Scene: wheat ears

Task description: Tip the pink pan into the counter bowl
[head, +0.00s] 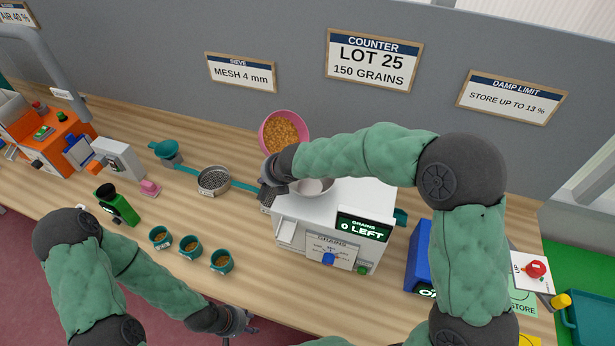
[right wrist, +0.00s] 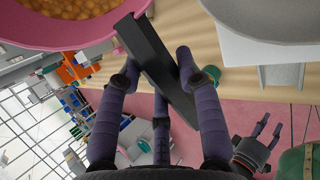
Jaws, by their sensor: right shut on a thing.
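The pink pan (head: 284,133) is full of golden grains and held up at the counter's back left corner. Its pink rim (right wrist: 110,37) and dark handle (right wrist: 158,70) show in the right wrist view. My right gripper (head: 270,192) is shut on the handle; its fingers (right wrist: 158,75) flank it. The counter bowl (head: 314,187) sits on top of the white counter (head: 310,218), partly hidden by my right arm; its grey side (right wrist: 265,15) is right of the pan in the wrist view. My left gripper (head: 240,322) is low at the table's front edge, empty, fingers apart.
The counter display (head: 362,229) reads "0 LEFT". A blue box (head: 419,258) stands right of the counter.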

